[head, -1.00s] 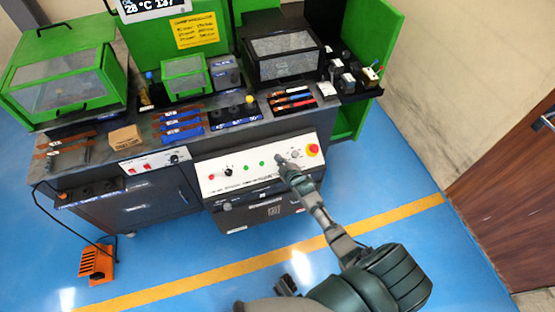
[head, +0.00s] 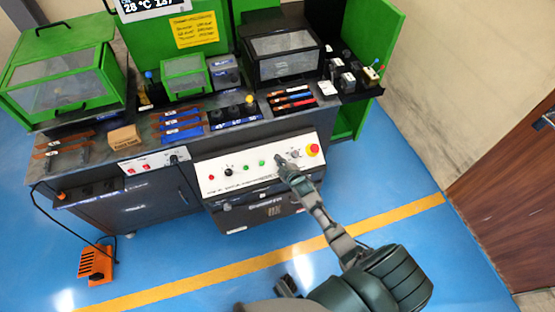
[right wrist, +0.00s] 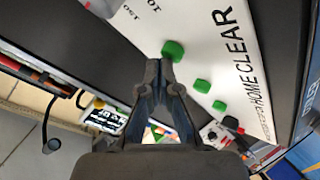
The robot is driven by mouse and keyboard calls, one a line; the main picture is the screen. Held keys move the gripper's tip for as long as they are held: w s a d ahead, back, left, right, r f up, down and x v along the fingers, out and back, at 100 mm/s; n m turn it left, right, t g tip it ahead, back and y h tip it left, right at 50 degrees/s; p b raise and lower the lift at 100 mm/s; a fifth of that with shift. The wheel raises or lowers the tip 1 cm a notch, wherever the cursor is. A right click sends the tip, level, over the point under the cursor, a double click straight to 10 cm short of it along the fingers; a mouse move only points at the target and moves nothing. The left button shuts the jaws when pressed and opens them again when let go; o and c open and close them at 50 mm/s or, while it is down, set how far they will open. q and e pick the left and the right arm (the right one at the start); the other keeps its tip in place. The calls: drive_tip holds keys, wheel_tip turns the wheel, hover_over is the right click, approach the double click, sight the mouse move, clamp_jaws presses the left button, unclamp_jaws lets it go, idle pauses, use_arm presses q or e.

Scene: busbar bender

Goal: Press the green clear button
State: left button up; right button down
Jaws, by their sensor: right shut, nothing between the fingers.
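The green clear button (right wrist: 173,50) is the green button nearest the word CLEAR on the white panel in the right wrist view. My right gripper (right wrist: 160,68) is shut and empty, with its fingertips right at the lower edge of that button in the picture. I cannot tell whether they touch it. In the head view my right gripper (head: 279,160) reaches the white control panel (head: 225,183) and hides the clear button. My left gripper is not seen.
Two more green buttons (right wrist: 202,86) (right wrist: 219,106) sit in line beside the clear button. A red stop button (head: 312,150) is to the right of the gripper on the panel. The bench top (head: 222,127) above holds tools and bars. Blue floor in front is open.

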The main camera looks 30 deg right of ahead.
drive_tip(key=shift+w+f, duration=0.1)
drive_tip(key=shift+f, duration=0.2)
idle(0.5)
drive_tip(key=shift+s+a+r+p, duration=0.1)
drive_tip(key=shift+s+r+p, duration=0.1)
drive_tip(key=shift+r+p, duration=0.25)
drive_tip(key=shift+s+r+p, duration=0.2)
drive_tip(key=shift+r+p, duration=0.25)
drive_tip(key=shift+s+a+r+p, duration=0.1)
drive_tip(key=shift+s+r+p, duration=0.1)
drive_tip(key=shift+r+p, duration=0.4)
drive_tip(key=shift+s+r+p, duration=0.2)
drive_tip(key=shift+r+p, duration=0.3)
drive_tip(key=shift+p, duration=0.15)
drive_tip(key=s+r+p, duration=0.1)
drive_tip(key=r+p, duration=0.1)
drive_tip(key=p, duration=0.1)
drive_tip(key=shift+s+a+r, duration=0.1)
drive_tip(key=shift+s+a, duration=0.05)
drive_tip(key=shift+s, duration=0.05)
